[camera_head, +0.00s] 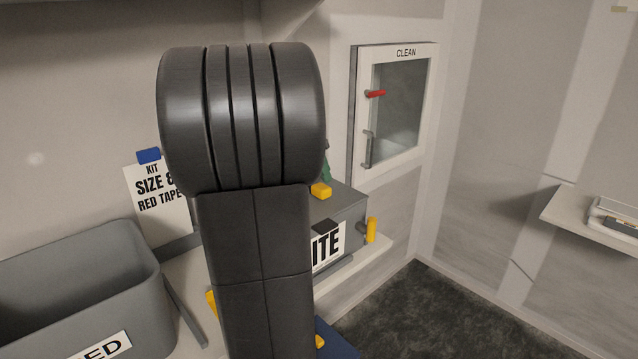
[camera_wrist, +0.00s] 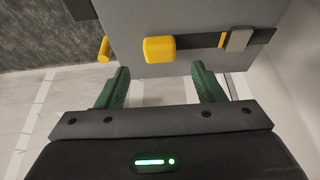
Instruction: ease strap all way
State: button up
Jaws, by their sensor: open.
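The dark strap (camera_wrist: 200,42) runs across the top of a grey box (camera_wrist: 150,15) in the wrist view. It carries a yellow tab (camera_wrist: 160,50), a thin yellow stripe and a grey buckle (camera_wrist: 239,40) to the right. My gripper (camera_wrist: 162,80) is open, its two green fingers apart, with nothing between them. The yellow tab lies just beyond the fingertips, between their lines. In the head view the box (camera_head: 350,218) shows right of my arm, with the yellow tab (camera_head: 321,190) on top. My arm hides most of the gripper and strap there.
A yellow handle (camera_head: 371,229) sticks out at the box's right end. A grey bin (camera_head: 60,290) stands at left, near a kit sign (camera_head: 158,200). A cabinet marked CLEAN (camera_head: 395,110) with a red handle hangs behind. A shelf (camera_head: 590,215) is at far right.

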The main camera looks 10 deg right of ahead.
aim_at(321, 186)
jog(key=shift+x, duration=2.7)
grip_shut()
jog(key=w+a, duration=0.1)
jog(key=w+a+p, duration=0.1)
jog(key=w, duration=0.1)
jog(key=w+a, duration=0.1)
jog(key=w, duration=0.1)
jog(key=shift+w+a+p, duration=0.15)
jog(key=shift+a+p, duration=0.05)
jog(key=shift+p, duration=0.2)
grip_release()
